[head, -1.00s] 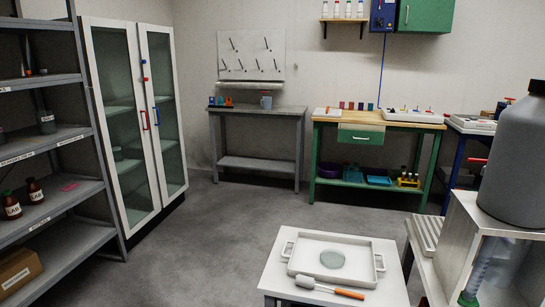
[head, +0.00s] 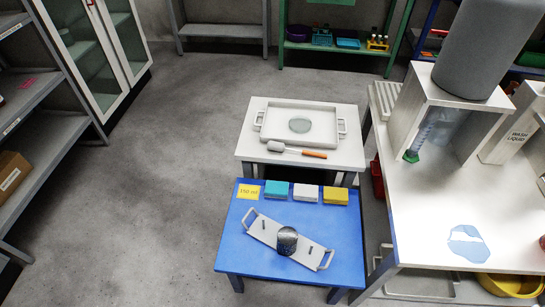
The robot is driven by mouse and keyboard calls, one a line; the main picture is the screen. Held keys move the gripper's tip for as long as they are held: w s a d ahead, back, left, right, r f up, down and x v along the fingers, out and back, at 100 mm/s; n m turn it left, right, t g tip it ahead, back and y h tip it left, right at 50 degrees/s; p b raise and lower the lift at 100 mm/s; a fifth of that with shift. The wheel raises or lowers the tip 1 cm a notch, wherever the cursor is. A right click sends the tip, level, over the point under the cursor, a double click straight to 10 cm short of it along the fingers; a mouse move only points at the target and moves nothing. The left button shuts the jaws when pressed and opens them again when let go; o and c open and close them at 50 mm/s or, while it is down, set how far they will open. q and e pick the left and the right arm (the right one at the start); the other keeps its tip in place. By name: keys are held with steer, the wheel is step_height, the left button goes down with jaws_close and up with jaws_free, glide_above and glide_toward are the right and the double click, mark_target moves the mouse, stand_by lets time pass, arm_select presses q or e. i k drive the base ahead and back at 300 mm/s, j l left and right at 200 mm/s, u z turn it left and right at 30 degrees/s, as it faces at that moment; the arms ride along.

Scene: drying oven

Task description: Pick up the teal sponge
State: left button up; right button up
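The teal sponge (head: 277,189) lies near the back edge of a low blue table (head: 235,259), in a row with a white sponge (head: 306,193) and a yellow sponge (head: 335,195) to its right. Neither of my grippers shows in the head view.
A grey plate with two handles (head: 262,229) and a dark round object (head: 287,240) lies on the blue table. Behind stands a white table (head: 247,143) with a tray and a brush. A white bench (head: 430,220) stands right. The floor at left is clear.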

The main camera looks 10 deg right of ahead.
mark_target(275, 189)
steer(key=z, duration=1.55)
steer(key=u, duration=1.3)
steer(key=j+z, duration=0.5)
steer(key=j, duration=0.15)
steer(key=k+j+z, duration=0.1)
steer(key=j+z, duration=0.4)
steer(key=j, duration=0.15)
